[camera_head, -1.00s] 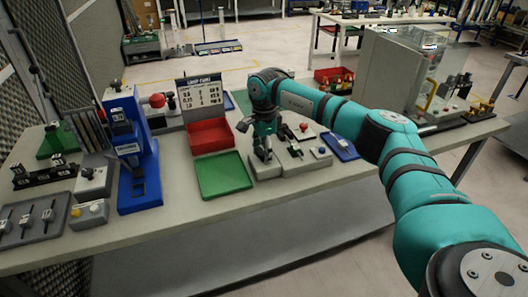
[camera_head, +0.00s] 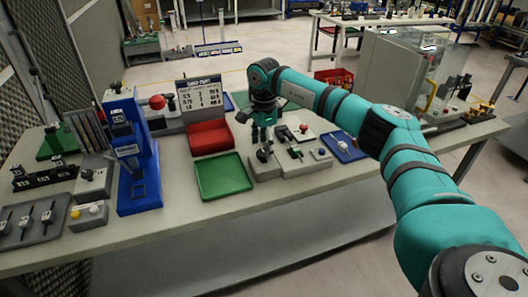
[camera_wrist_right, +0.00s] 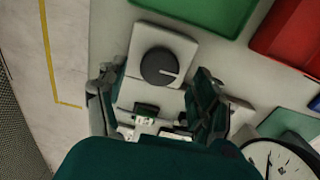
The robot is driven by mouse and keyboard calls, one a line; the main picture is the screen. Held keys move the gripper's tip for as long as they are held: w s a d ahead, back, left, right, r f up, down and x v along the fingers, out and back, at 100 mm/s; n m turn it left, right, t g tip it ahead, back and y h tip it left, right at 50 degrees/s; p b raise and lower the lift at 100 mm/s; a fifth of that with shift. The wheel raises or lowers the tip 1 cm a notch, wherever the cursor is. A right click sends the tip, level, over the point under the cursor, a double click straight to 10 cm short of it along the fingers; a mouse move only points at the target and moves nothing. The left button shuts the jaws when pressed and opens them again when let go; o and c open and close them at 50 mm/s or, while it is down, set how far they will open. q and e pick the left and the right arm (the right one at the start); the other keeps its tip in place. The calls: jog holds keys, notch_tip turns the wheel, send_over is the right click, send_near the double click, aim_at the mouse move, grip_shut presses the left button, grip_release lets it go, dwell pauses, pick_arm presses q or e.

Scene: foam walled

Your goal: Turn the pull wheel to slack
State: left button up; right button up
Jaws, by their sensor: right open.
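A dark round knob (camera_wrist_right: 160,66) with a white pointer line sits on a pale square base (camera_wrist_right: 186,45) in the right wrist view; it looks like the pull wheel. The pointer line points to the right in that view. In the head view its pale block (camera_head: 265,169) stands beside the green tray, with the dark knob on top. My right gripper (camera_head: 262,137) is above this block. Its open fingers also show in the wrist view (camera_wrist_right: 154,85), one on each side of the knob and apart from it. I cannot read any slack marking. My left gripper is out of view.
A green tray (camera_head: 223,193) and a red bin (camera_head: 209,149) lie left of my right gripper. A blue press-like stand (camera_head: 151,180) is further left. A lever block (camera_head: 296,164) and a blue tray (camera_head: 354,155) are to the right. A white dial (camera_wrist_right: 280,163) shows in the wrist view.

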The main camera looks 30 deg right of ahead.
aim_at(264, 152)
notch_tip(264, 152, up, 9)
jog(key=shift+f, duration=0.1)
dwell(0.6)
